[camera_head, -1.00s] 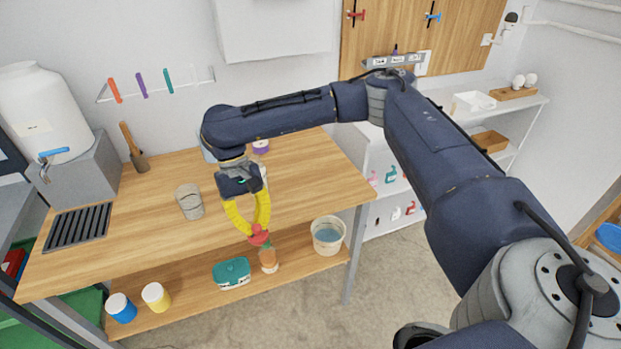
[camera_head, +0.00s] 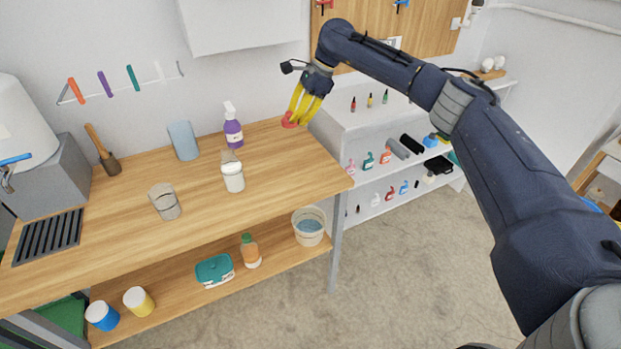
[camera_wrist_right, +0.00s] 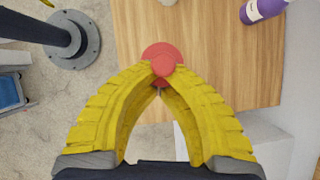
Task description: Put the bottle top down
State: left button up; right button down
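The bottle top is a small round red piece (camera_head: 289,120) at the tips of my right gripper (camera_head: 297,115). The gripper's yellow fingers are closed on it. In the right wrist view the red top (camera_wrist_right: 161,58) sits between the meeting fingertips (camera_wrist_right: 163,72), with the wooden table (camera_wrist_right: 225,50) below. In the head view it is held over the right back end of the table (camera_head: 290,165), apparently above the surface. My left gripper is not in view.
On the table stand a purple spray bottle (camera_head: 232,132), a white container (camera_head: 233,178), a glass (camera_head: 165,203) and a blue-grey block (camera_head: 183,141). An orange bottle (camera_head: 250,254) and a bucket (camera_head: 309,228) are on the lower shelf. The table's right front is clear.

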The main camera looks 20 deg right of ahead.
aim_at(295, 178)
jog(key=shift+d+m, duration=0.2)
jog(key=shift+m, duration=0.2)
jog(key=shift+w+a+f+m+t, duration=0.1)
jog(key=shift+a+f+m+t, duration=0.1)
jog(key=shift+f+m+t, duration=0.1)
notch_tip(295, 178, down, 20)
jog(key=shift+r, duration=0.25)
jog(key=shift+f, duration=0.6)
jog(key=c, duration=1.6)
grip_release()
jog(key=shift+r, duration=0.3)
jog(key=v, duration=1.2)
jog(key=shift+r, duration=0.3)
